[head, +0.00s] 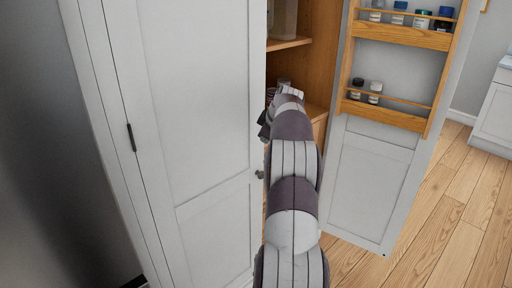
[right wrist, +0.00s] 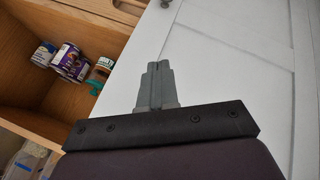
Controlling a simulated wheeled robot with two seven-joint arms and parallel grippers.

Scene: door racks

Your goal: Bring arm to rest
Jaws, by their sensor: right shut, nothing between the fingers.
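My right arm reaches up the middle of the head view, with its gripper (head: 266,125) at the opening of the cabinet. In the right wrist view the right gripper (right wrist: 159,68) has its fingers together, with nothing between them. It is in front of the white left door (right wrist: 215,60), beside the open shelf; I cannot tell whether it touches the door. The left door (head: 190,120) covers the left part of the cabinet. The right door (head: 368,180) stands open, with wooden racks (head: 385,115) on its inner side. My left gripper is not in view.
Several cans (right wrist: 68,61) stand on a wooden shelf (right wrist: 22,75) beside the right gripper. Small jars (head: 375,92) stand in the door racks. A white cabinet (head: 493,115) is at the far right. Wooden floor (head: 460,215) lies clear to the right.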

